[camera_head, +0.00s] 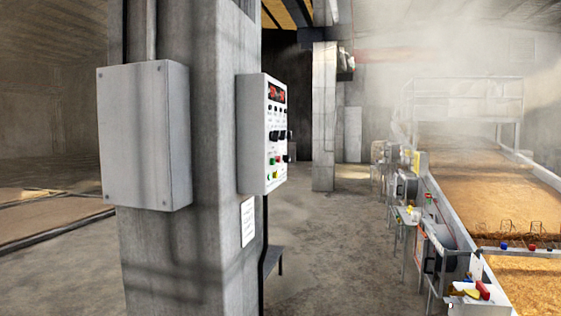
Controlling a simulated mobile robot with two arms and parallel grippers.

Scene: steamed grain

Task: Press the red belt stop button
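A white control panel (251,133) is fixed to the side of a grey concrete column, seen at an angle. Its face has a red-lit display (276,92) at the top, black knobs and small buttons. Low on the face are a small green button and a small red button (278,159); labels are too small to read, so I cannot tell whether this red one is the belt stop. Neither of my grippers is in view.
A grey box (145,136) is mounted on the column's front face (170,255). A belt or bed of brown grain (490,185) runs along the right under steam, with boxes and small coloured parts along its edge. Concrete floor (335,250) between column and bed is open.

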